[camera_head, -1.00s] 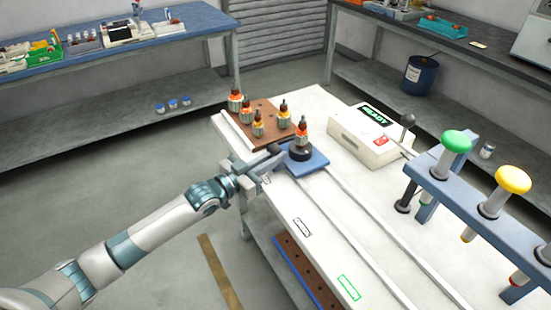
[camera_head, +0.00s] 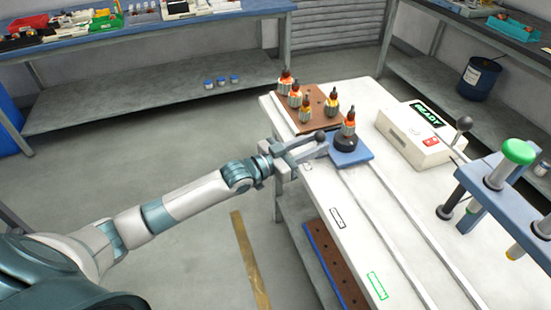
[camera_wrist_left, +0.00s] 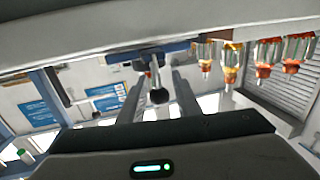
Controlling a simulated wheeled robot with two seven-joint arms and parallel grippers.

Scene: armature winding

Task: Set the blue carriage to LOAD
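My left gripper (camera_head: 317,146) is at the knob, coming from the left. My right gripper is out of view.
A brown board (camera_head: 313,121) with several armatures stands just behind the carriage. A white box (camera_head: 410,137) with a green READY display is to the right. A blue frame (camera_head: 510,200) with a green-knobbed plunger (camera_head: 517,152) stands at the right. The rails towards the near end are clear.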

